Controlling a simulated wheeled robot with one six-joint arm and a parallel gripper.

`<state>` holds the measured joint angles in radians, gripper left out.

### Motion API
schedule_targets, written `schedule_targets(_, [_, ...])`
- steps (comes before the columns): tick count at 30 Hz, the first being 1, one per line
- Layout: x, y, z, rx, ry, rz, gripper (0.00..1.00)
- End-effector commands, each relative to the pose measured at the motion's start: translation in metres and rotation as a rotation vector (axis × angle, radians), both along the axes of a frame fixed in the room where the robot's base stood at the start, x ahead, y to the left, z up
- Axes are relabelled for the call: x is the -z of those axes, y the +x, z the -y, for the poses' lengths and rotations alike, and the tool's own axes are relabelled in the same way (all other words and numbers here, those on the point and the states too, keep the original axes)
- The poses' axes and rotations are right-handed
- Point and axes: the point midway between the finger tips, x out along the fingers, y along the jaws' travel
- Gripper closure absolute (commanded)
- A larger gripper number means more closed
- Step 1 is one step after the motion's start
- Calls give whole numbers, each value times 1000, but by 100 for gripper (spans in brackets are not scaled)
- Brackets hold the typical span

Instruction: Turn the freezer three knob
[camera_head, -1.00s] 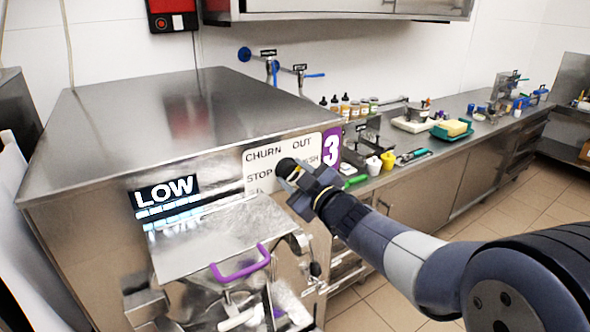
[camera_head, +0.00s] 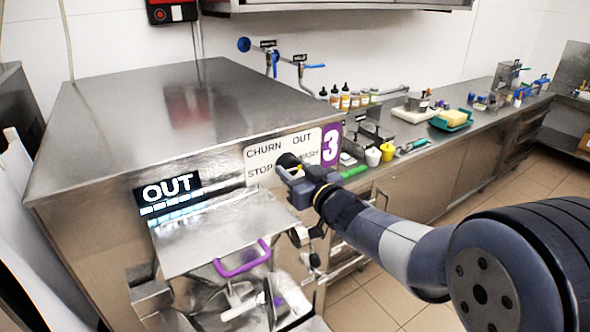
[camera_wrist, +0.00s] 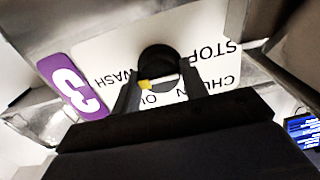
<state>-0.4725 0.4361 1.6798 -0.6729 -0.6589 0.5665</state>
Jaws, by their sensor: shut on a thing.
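The freezer three knob (camera_head: 287,161) is a round black knob on a white label plate (camera_head: 262,158) marked CHURN, OUT, STOP and WASH. A purple sign with a white 3 (camera_head: 331,146) is beside the plate. My gripper (camera_head: 294,172) reaches the knob from the right and is shut on it. In the wrist view the knob (camera_wrist: 159,60) is between the two fingers of my gripper (camera_wrist: 160,78), with a yellow mark by the left finger. The display (camera_head: 168,195) on the freezer front reads OUT. The fingers hide part of the knob and label.
A purple handle (camera_head: 243,260) is on the freezer front below the label plate. The steel freezer top (camera_head: 180,110) is bare. A steel counter (camera_head: 440,140) with bottles, cups and a green tray runs along the wall at right. Tiled floor shows below it.

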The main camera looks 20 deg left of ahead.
Motion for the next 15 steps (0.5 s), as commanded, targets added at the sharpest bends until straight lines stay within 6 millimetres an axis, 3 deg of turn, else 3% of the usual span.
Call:
schedule_targets(13, [-3,0,-1,-1,12,-5,81])
schedule_targets(14, [-3,0,-1,-1,12,-5,58])
schedule_targets(15, [-3,0,-1,-1,12,-5,54])
